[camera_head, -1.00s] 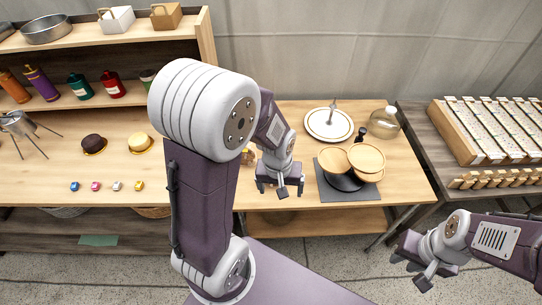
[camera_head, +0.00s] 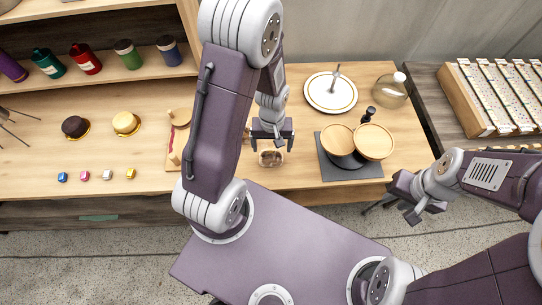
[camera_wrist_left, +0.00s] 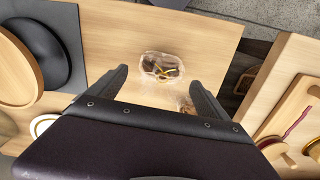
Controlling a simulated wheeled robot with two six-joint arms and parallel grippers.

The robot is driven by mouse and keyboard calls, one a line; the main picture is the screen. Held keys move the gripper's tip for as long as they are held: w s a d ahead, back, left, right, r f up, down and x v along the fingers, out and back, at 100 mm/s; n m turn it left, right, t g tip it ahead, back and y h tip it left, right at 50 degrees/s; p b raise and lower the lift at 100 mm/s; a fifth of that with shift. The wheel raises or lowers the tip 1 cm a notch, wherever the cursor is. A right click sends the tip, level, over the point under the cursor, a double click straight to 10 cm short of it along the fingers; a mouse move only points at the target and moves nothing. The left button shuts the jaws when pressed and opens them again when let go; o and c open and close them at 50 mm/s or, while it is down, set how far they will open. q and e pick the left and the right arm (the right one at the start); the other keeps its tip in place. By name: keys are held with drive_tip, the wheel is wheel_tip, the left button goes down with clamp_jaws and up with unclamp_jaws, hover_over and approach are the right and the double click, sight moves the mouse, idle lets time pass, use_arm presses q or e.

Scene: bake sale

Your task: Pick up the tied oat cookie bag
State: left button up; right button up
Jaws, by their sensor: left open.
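A clear bag (camera_head: 270,158) with brown contents lies on the wooden table near its front edge. My left gripper (camera_head: 273,143) is open and empty just beyond the bag in the head view. In the wrist view the bag shows between and slightly past the two fingertips (camera_wrist_left: 158,77), with no visible contact.
A dark mat (camera_head: 350,171) with a pan and wooden rounds (camera_head: 374,142) is right of the bag. A white cake stand (camera_head: 330,93) and glass jar (camera_head: 392,92) are behind. A wooden board (camera_head: 172,160) is left. Small colored blocks (camera_head: 107,174) lie further left.

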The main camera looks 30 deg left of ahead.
sight(271, 154)
use_arm(q)
drive_tip(key=shift+s+f, duration=0.15)
drive_tip(key=shift+f, duration=0.2)
drive_tip(key=f, duration=0.4)
drive_tip(key=shift+s, duration=0.2)
drive_tip(key=shift+w+a+f, duration=0.1)
drive_tip(key=shift+w+f, duration=0.05)
drive_tip(key=shift+w, duration=0.05)
drive_tip(key=shift+s, duration=0.1)
drive_tip(key=c, duration=1)
drive_tip(key=r, duration=0.4)
drive_tip(key=shift+d+r, duration=0.4)
drive_tip(key=d+r, duration=0.6)
drive_tip(key=d, duration=0.5)
drive_tip(key=shift+w+r, duration=0.2)
